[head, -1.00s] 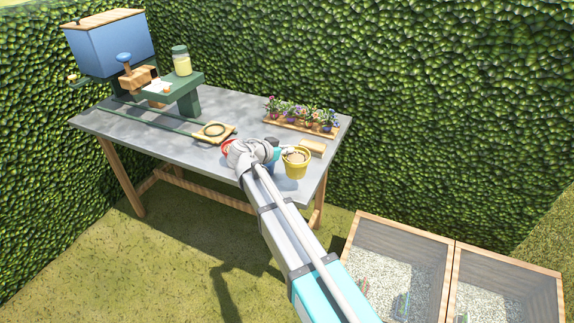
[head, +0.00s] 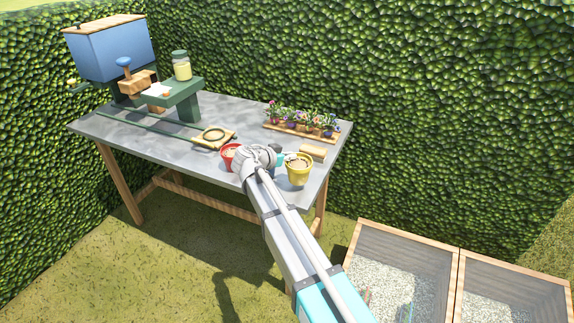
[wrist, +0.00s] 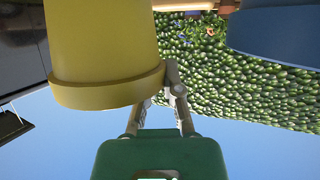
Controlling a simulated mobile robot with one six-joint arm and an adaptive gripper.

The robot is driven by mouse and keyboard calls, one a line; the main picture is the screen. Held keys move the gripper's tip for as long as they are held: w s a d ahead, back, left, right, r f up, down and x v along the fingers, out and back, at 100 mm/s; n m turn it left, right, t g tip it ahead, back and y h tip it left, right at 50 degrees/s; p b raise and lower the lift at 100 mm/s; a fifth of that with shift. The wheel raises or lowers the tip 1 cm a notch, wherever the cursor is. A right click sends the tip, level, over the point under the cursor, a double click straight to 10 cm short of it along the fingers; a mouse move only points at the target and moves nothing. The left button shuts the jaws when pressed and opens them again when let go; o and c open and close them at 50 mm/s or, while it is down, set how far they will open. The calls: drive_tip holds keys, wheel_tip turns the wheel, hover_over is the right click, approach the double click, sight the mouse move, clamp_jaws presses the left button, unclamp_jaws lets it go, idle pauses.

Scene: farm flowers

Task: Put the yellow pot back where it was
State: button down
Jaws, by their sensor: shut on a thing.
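The yellow pot (head: 299,173) is at the right front of the grey table, filled with brown soil. My gripper (head: 284,159) is at its left side. In the wrist view the picture is upside down: the yellow pot (wrist: 103,45) fills the upper left, and my gripper's fingers (wrist: 172,84) are shut at its rim. The pot looks upright. I cannot tell whether its base touches the table. My arm hides part of the table just left of the pot.
A red pot (head: 229,155) stands left of my gripper. A blue pot (wrist: 280,36) shows in the wrist view. Behind are a wooden block (head: 314,151) and a tray of flowers (head: 300,133). A ring plate (head: 214,137) lies left. The table's front edge is close.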

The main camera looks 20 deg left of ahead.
sight(290, 163)
drive_tip(key=shift+f+b, duration=1.3)
drive_tip(key=shift+f, duration=0.3)
drive_tip(key=c, duration=0.8)
unclamp_jaws()
drive_tip(key=shift+s+a+r, duration=0.1)
drive_tip(key=shift+s+r, duration=0.05)
drive_tip(key=p+v, duration=0.4)
drive_tip(key=v, duration=0.7)
drive_tip(key=shift+s+a+p, duration=0.2)
drive_tip(key=shift+p, duration=0.1)
drive_tip(key=shift+r, duration=0.15)
drive_tip(key=shift+d, duration=0.15)
